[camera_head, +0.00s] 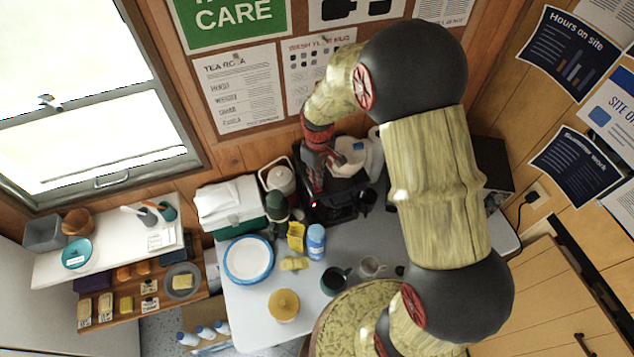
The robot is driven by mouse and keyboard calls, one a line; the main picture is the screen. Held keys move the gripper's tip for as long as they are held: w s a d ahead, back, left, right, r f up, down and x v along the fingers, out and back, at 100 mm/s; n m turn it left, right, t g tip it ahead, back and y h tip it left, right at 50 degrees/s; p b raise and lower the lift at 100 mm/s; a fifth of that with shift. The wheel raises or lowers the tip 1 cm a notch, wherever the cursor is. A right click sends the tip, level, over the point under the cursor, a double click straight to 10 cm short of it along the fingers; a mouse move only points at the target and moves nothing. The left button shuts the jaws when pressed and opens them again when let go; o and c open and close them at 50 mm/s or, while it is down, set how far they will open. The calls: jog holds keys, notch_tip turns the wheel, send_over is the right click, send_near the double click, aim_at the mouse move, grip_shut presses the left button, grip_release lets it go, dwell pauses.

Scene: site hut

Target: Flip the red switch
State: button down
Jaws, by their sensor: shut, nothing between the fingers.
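A black coffee machine (343,208) stands at the back of the grey table against the wooden wall. A small bright red spot, which looks like the red switch (313,204), shows on its front left. I cannot tell which way the switch is set. My gripper (317,184) is shut and empty, reaching down over the left part of the machine just above the red spot. I cannot tell whether the fingertips touch it. My arm and gripper hide part of the machine.
The table (350,240) holds a blue-rimmed plate (248,259), a blue-capped container (316,242), a yellow pot (284,305) and a dark mug (335,280). A green-and-white box (231,205) and a red-and-white canister (278,181) stand left of the machine.

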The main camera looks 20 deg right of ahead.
aim_at(318, 188)
jog(key=shift+r+p, duration=1.05)
jog(key=shift+r, duration=1)
jog(key=shift+f, duration=0.1)
